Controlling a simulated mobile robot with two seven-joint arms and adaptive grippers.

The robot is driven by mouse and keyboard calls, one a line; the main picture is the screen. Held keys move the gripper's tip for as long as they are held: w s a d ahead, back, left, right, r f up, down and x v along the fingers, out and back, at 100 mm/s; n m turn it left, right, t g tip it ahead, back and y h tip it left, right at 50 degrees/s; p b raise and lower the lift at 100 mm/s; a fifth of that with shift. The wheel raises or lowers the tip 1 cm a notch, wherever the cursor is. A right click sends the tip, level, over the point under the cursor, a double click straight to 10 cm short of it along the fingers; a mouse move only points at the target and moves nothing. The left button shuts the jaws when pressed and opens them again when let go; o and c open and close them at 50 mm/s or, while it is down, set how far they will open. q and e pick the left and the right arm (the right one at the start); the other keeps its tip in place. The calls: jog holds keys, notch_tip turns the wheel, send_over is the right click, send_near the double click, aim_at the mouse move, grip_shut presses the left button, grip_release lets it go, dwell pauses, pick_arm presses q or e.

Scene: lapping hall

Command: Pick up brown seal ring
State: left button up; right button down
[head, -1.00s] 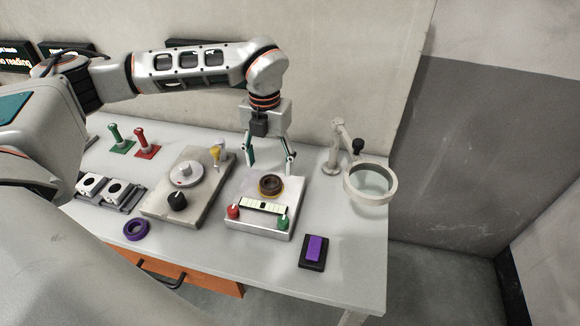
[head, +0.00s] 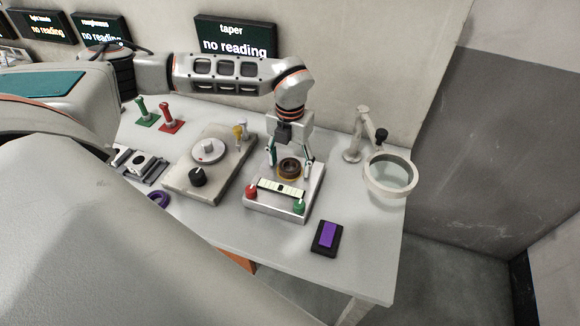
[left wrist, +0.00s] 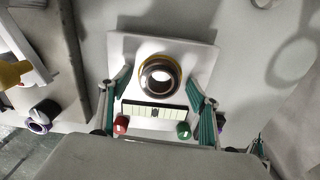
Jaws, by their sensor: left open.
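The brown seal ring (head: 290,167) sits on a yellowish seat on top of a white instrument block (head: 262,204), which has a light scale strip and red and green knobs in front. It also shows in the left wrist view (left wrist: 159,76), ahead of the fingers. My left gripper (head: 291,167) is open, pointing down, with its green-padded fingers on either side of the ring. In the left wrist view the left gripper (left wrist: 159,112) straddles the block, with nothing between the fingers.
A magnifier ring lamp (head: 390,174) stands close to the right of the block. A plate with a dial and black knob (head: 198,177) is on the left. A purple-topped black pad (head: 327,238) lies in front, and a purple ring (head: 159,198) lies at the left front edge.

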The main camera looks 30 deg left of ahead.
pick_arm(q)
jog(key=c, duration=1.3)
jog(key=shift+r, duration=0.15)
jog(key=shift+r+b, duration=0.4)
jog(key=shift+r, duration=9.45)
